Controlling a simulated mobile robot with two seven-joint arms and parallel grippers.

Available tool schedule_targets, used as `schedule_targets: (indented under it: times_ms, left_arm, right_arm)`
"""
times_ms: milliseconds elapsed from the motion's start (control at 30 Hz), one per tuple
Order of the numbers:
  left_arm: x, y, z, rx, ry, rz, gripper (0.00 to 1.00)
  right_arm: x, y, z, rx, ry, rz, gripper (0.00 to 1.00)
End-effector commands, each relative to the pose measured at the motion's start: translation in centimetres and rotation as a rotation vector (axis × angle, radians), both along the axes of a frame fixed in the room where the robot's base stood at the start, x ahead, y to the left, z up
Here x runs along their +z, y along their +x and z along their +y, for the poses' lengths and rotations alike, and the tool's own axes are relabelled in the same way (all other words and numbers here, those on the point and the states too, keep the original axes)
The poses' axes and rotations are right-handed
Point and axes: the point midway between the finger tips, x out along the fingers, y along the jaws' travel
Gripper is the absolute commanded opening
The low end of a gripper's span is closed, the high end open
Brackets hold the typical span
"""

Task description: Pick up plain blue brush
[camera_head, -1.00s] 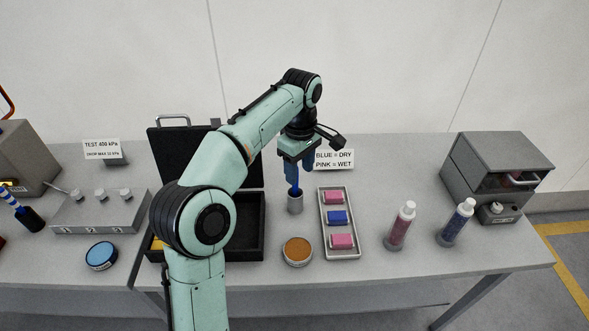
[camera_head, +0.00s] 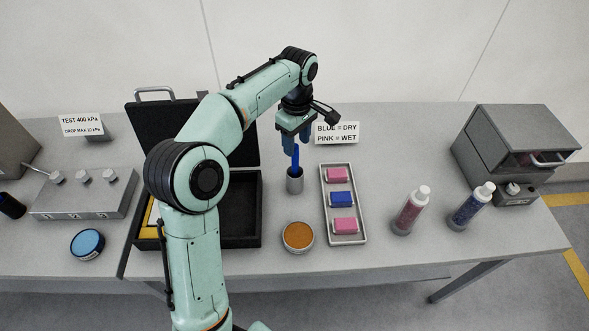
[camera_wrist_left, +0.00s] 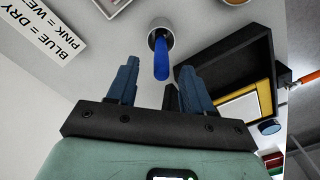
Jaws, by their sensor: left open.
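The plain blue brush (camera_head: 296,160) stands upright in a small grey cup (camera_head: 295,182) on the table, between the black case and the tray of blocks. In the left wrist view, the brush (camera_wrist_left: 161,62) rises out of the cup (camera_wrist_left: 160,35) toward the camera. My left gripper (camera_head: 296,146) is above the cup, pointing down, with its blue fingers open. In the left wrist view, the brush's top end shows between the two fingertips (camera_wrist_left: 159,68), with a gap on each side. My right gripper is not in view.
An open black case (camera_head: 241,241) is left of the cup, partly behind my left arm. An orange-topped tin (camera_head: 298,236) is in front. A tray (camera_head: 357,238) of pink and blue blocks is close on the right. A sign (camera_head: 337,132) stands behind. Two bottles are farther right.

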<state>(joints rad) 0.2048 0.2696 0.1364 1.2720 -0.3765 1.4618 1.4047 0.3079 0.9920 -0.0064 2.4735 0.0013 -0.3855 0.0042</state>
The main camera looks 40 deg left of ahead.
Motion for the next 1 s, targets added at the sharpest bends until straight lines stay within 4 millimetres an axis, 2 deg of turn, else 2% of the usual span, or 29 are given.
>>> schedule_targets:
  times_ms: [167,400,500,767,800,933,1000]
  left_arm:
    - [-1.1,-0.1,0.0,0.000,0.000,0.000,0.51]
    - [-4.7,-0.7,0.3,0.001,-0.001,0.003,0.51]
    - [-5.6,-0.6,0.2,0.000,-0.001,0.000,0.51]
    - [-5.7,-0.5,0.2,0.000,-0.001,-0.003,0.51]
    - [-5.7,-0.5,0.2,0.000,-0.001,-0.003,0.44]
    - [-5.7,-0.5,0.2,0.000,-0.001,-0.003,0.02]
    - [-5.7,-0.5,0.2,0.000,0.000,-0.003,0.00]
  right_arm:
    - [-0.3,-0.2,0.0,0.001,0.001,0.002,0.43]
    - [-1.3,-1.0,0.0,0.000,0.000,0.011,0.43]
    - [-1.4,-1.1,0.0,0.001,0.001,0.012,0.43]
    - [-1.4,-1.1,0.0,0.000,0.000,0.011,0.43]
    - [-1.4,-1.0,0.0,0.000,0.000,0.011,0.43]
    - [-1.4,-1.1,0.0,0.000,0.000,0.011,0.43]
    - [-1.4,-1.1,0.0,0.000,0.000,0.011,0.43]
